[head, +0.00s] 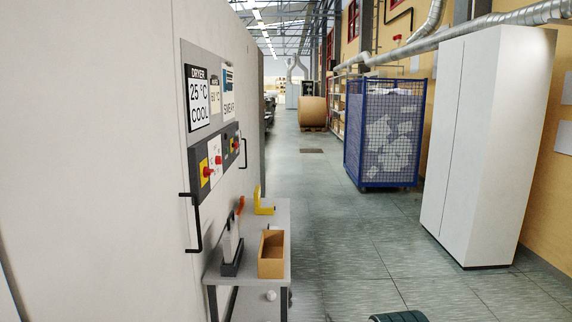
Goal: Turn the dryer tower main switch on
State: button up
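The dryer tower (120,130) is a large pale cabinet wall along the left in the head view. A dark switch panel (229,131) is set on its face. On the panel's near end is a red rotary switch on a yellow plate (205,172), likely the main switch; its exact handle angle is too small to tell. Above it, a dryer display (198,97) reads "DRYER 25 °C COOL". Further along the panel are another red knob (218,160) on a white plate and small coloured controls (235,146).
Black handles (196,225) stick out from the tower face. A low grey table (281,222) with a cardboard box (271,253) stands against the tower below the panel. A blue mesh cage (384,132) and white cabinet (484,145) stand right. The aisle floor (335,225) between is clear.

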aim_at(206, 173)
jog(key=z, duration=0.5)
jog(key=i, duration=1.25)
jog(key=u, duration=0.5)
jog(key=i, duration=0.95)
jog(key=u, duration=0.6)
